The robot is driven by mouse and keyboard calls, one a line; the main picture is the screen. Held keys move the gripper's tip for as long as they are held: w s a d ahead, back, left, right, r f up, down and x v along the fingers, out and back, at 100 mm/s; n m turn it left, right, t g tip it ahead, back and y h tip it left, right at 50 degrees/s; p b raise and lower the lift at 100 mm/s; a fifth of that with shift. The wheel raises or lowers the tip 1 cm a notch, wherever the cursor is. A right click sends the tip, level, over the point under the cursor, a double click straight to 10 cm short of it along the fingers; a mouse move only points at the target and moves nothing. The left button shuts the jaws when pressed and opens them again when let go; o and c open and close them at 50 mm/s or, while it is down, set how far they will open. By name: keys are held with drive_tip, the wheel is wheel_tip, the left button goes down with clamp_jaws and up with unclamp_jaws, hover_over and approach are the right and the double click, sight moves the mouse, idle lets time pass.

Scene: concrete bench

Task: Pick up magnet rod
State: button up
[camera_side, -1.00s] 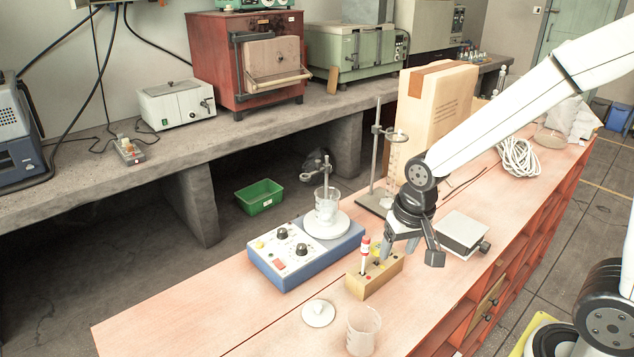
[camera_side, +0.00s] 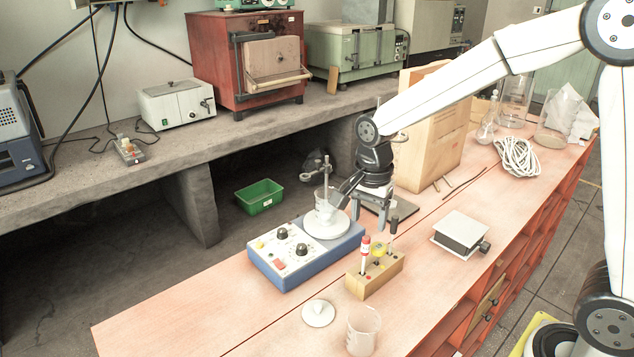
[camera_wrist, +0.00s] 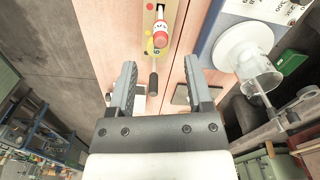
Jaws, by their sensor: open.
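A wooden block (camera_side: 375,275) on the bench holds several upright items: a red-and-white capped tube (camera_side: 365,253), a yellow-topped item (camera_side: 379,251) and a thin dark rod (camera_side: 392,238), which looks like the magnet rod. In the wrist view the dark rod (camera_wrist: 153,82) shows between the finger lines, beyond the tips, with the red-and-white tube (camera_wrist: 161,34) above it in the picture. My gripper (camera_side: 368,212) is open and empty, behind the block and beside the stirrer; it also shows in the wrist view (camera_wrist: 159,80). The rod's lower end is hidden in the block.
A blue stirrer (camera_side: 305,253) with a glass beaker (camera_side: 327,200) stands close to the left of my gripper. A small lab jack (camera_side: 460,233), white dish (camera_side: 318,313) and empty beaker (camera_side: 363,328) lie around the block.

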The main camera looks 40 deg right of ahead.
sight(366, 237)
drive_tip(key=shift+f, duration=0.1)
drive_tip(key=shift+f, duration=1.2)
drive_tip(key=shift+f, duration=0.15)
drive_tip(key=shift+f, duration=2.45)
clamp_jaws()
